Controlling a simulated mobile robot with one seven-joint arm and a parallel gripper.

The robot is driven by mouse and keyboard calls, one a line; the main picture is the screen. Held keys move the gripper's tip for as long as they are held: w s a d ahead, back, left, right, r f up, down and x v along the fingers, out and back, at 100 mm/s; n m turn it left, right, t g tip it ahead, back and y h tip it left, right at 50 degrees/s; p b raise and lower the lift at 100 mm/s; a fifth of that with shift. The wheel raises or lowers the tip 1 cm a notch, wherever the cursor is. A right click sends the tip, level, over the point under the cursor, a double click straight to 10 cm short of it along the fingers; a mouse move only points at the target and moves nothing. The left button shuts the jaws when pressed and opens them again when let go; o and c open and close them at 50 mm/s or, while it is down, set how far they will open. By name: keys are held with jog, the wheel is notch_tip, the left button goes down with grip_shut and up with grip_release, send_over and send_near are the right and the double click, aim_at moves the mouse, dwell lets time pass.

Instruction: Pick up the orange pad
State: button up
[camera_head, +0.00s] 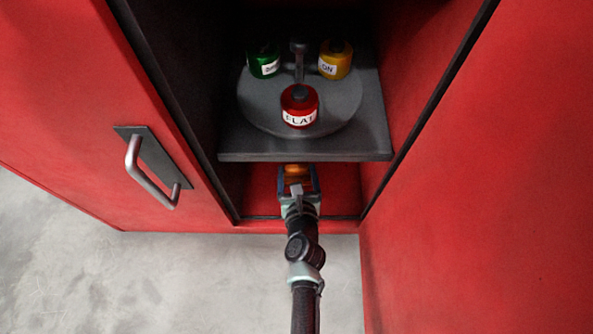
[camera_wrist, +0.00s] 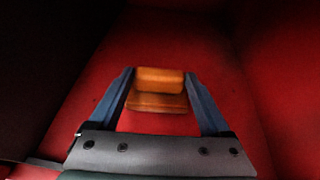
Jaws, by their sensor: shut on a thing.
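The orange pad (camera_wrist: 160,80) is a small block between the two blue fingers of my gripper (camera_wrist: 160,88) in the wrist view. The fingers press on its left and right sides. A lower orange part shows just below its top part. In the head view the pad (camera_head: 296,170) shows only partly at the fingertips, under the front edge of the grey shelf. My gripper (camera_head: 298,180) reaches into the low red compartment there. I cannot tell whether the pad touches the compartment floor.
Above my gripper is a grey shelf (camera_head: 300,157) with a round turntable (camera_head: 262,112). It carries a red (camera_head: 299,97), a green (camera_head: 258,54) and a yellow container (camera_head: 338,69). Red walls close in on both sides. A door handle (camera_head: 147,172) is at left.

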jog(key=shift+c, duration=1)
jog(key=shift+r, duration=0.15)
